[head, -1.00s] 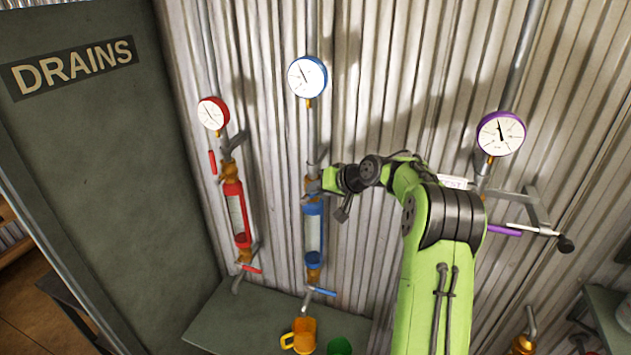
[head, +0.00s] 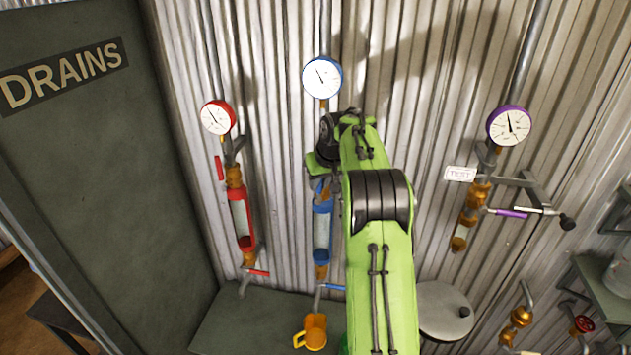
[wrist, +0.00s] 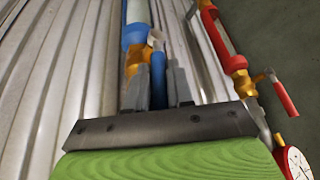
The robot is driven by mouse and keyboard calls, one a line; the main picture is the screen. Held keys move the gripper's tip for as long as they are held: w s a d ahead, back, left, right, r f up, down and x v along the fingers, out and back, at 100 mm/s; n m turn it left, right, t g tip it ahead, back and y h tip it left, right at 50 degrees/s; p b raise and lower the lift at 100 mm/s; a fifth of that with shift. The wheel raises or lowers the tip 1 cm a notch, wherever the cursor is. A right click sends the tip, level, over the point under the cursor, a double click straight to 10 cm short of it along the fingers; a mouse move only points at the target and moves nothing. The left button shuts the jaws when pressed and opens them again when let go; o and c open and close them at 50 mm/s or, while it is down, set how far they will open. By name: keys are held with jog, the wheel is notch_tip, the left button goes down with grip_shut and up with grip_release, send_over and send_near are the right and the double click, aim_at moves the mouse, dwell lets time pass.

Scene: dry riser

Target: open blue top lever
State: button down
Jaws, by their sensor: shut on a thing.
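The blue drain assembly has a blue-framed sight tube (head: 322,232) on the wall with a blue-rimmed gauge (head: 322,77) above it. My gripper (wrist: 160,85) is at the upper valve of this assembly, above the tube. In the wrist view the blue top lever (wrist: 180,77) lies along the grey fingers, beside the brass valve body (wrist: 136,58), and my gripper is shut on it. The fingertips partly cover the lever. In the head view my wrist and arm hide most of the lever and upper valve.
A red assembly (head: 240,215) stands close on the left, with its own red levers. A purple-levered assembly (head: 510,213) is on the right. A lower blue lever (head: 333,287) sits below the tube. An orange mug (head: 315,332) is on the shelf beneath.

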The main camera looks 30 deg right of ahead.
dwell(0.4)
jog(key=c, duration=1.1)
grip_release()
jog(key=p+v, duration=0.2)
jog(key=v, duration=1.3)
jog(key=shift+s+r, duration=0.15)
jog(key=shift+r, duration=0.2)
